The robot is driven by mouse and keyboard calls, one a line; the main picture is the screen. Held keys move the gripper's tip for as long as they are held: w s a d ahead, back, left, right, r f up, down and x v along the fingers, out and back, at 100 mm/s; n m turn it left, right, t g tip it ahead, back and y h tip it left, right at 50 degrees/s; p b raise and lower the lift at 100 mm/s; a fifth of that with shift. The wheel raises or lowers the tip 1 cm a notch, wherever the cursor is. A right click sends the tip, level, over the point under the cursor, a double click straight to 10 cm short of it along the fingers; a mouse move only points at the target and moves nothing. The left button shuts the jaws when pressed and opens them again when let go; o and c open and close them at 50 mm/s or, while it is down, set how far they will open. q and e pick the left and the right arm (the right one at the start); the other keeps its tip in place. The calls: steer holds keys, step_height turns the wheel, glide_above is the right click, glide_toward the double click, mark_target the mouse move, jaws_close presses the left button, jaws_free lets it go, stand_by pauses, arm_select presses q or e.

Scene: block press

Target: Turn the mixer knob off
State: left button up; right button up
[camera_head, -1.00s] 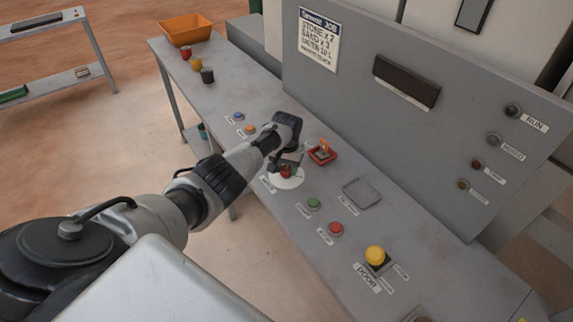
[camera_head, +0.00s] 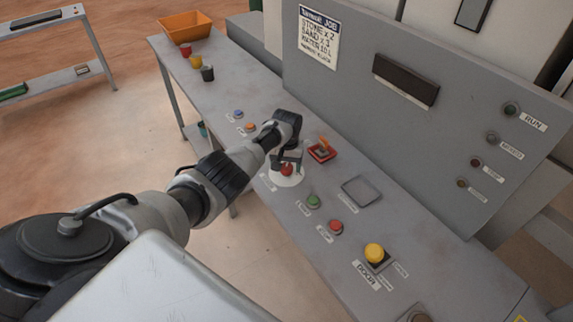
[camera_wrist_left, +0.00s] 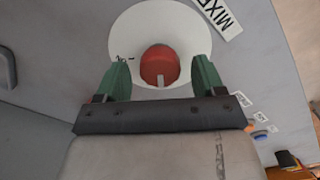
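The mixer knob (camera_head: 286,170) is red and sits on a white round plate (camera_head: 290,181) on the grey console. In the left wrist view the knob (camera_wrist_left: 160,66) shows a pale mark on its near edge. Part of a label reading "MIX" (camera_wrist_left: 217,12) lies beside the plate. My left gripper (camera_head: 287,163) is at the knob. In the left wrist view its two green fingers (camera_wrist_left: 161,78) stand apart on either side of the knob, with a visible gap on each side. My right gripper is not in view.
A red-based orange switch (camera_head: 322,150) is close to the right of my gripper. Green (camera_head: 313,201) and red (camera_head: 336,227) buttons and a yellow door button (camera_head: 375,253) lie nearer. Blue (camera_head: 239,114) and orange (camera_head: 250,128) buttons lie beyond. The upright panel (camera_head: 400,130) bounds the console.

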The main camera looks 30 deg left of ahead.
mark_target(286, 167)
arm_select(q)
steer(key=shift+r, duration=0.25)
step_height(286, 167, up, 10)
steer(key=shift+r+p, duration=0.15)
steer(key=shift+p, duration=0.15)
stand_by(0.6)
